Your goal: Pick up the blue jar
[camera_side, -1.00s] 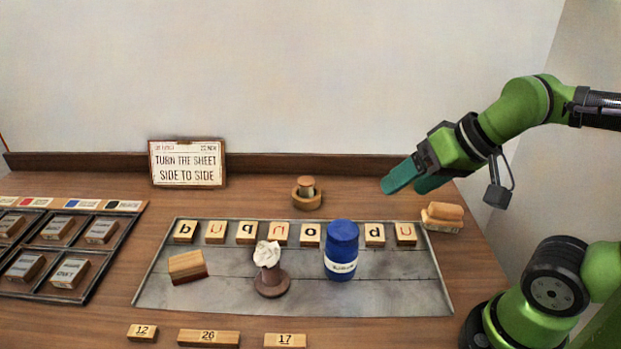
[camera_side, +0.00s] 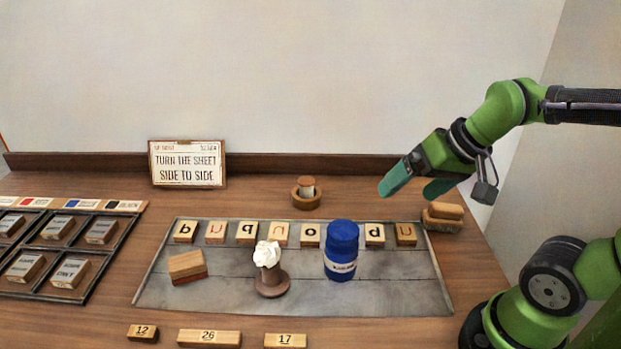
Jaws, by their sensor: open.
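The blue jar (camera_side: 341,240) stands upright on the grey metal plate (camera_side: 400,293), right of its middle. It has a blue lid and a white label band low on its side. My gripper (camera_side: 415,190) is open and empty, with teal fingers pointing down and left. It hangs above the table, to the upper right of the jar and apart from it.
A row of letter blocks (camera_side: 278,233) lies behind the jar. A dark stand with a white crumpled top (camera_side: 268,268) and a wooden block (camera_side: 187,266) are to its left. A brush-like block (camera_side: 443,217) sits right of the plate. Numbered blocks (camera_side: 209,338) lie in front.

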